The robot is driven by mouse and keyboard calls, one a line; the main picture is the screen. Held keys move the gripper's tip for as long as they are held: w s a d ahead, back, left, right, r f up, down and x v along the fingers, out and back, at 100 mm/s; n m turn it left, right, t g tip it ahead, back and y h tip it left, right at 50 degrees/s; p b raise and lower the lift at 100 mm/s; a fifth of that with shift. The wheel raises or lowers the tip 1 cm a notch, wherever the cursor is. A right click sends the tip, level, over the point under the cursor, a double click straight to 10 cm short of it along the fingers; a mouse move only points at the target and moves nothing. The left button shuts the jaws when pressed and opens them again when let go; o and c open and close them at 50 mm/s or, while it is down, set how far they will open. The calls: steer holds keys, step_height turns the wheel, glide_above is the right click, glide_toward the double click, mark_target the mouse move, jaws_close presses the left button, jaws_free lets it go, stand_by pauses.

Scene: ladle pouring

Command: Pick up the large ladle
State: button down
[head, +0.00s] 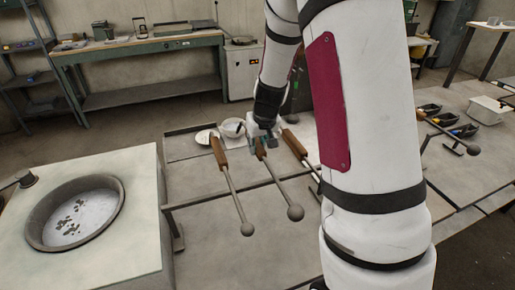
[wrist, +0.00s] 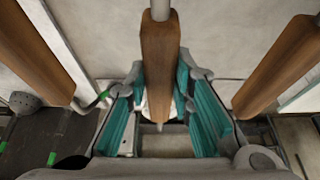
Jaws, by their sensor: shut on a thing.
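Three ladles with brown wooden handles and grey metal shafts lie side by side in the head view. The left ladle (head: 233,197) and the middle ladle (head: 276,180) show their round bowls; the middle bowl looks slightly larger. The right ladle (head: 296,145) has its lower end hidden behind my arm, so I cannot tell which is largest. My gripper (head: 262,139) is at the middle handle. In the wrist view its teal fingers (wrist: 160,88) are on both sides of the middle ladle's handle (wrist: 159,55), shut on it. The neighbouring handles stand apart on either side.
A counter with a round sunken pan (head: 75,215) stands at the left. A white bowl (head: 233,128) and a plate (head: 205,137) sit behind the handles. Another ladle (head: 446,133), black trays (head: 465,131) and a white bin (head: 490,109) are at the right.

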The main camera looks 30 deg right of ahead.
step_height(320, 180, up, 10)
steer(key=shift+w+d, duration=0.1)
steer(key=shift+w, duration=0.05)
stand_by(0.3)
steer(key=shift+p, duration=0.3)
